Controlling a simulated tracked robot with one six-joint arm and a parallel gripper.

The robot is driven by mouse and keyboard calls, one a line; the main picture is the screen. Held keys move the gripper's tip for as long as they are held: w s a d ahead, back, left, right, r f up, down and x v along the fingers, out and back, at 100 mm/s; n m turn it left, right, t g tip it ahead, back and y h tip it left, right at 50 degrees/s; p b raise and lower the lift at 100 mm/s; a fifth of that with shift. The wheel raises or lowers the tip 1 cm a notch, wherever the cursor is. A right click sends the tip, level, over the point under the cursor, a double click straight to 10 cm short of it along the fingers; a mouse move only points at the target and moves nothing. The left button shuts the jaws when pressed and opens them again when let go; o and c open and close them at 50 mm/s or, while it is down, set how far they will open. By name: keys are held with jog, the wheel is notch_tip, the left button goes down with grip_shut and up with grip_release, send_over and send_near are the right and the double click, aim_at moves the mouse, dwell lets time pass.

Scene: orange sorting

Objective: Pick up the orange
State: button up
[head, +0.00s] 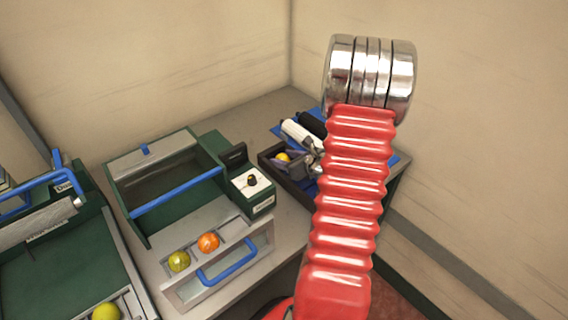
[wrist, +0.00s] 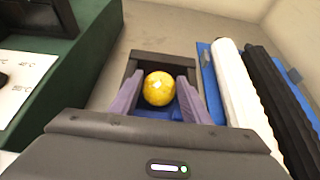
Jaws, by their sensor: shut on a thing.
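My gripper (head: 286,160) is at the back right of the bench, over a small dark box (head: 302,196). In the wrist view its two purple fingers (wrist: 159,95) are shut on a yellow fruit (wrist: 159,88), one finger on each side. The same yellow fruit (head: 283,157) shows small in the head view. I cannot tell whether it touches the box floor. An orange fruit (head: 208,242) sits in the grey front tray with the blue handle, beside a yellow-green fruit (head: 178,261).
A green machine (head: 212,147) with a blue bar stands left of the box. Another green machine (head: 60,262) is at far left, with a yellow-green fruit (head: 105,312) in front. A white roll (wrist: 240,88) and black roll (wrist: 283,100) lie right of the box. Walls close the back.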

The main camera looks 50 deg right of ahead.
aim_at(285, 157)
jog(key=shift+s+a+f, duration=0.15)
jog(key=shift+s+f, duration=0.1)
jog(key=shift+f, duration=0.25)
jog(key=shift+c, duration=0.2)
notch_tip(285, 157, up, 11)
jog(key=shift+w+f, duration=0.15)
jog(key=shift+f, duration=0.05)
dwell(0.6)
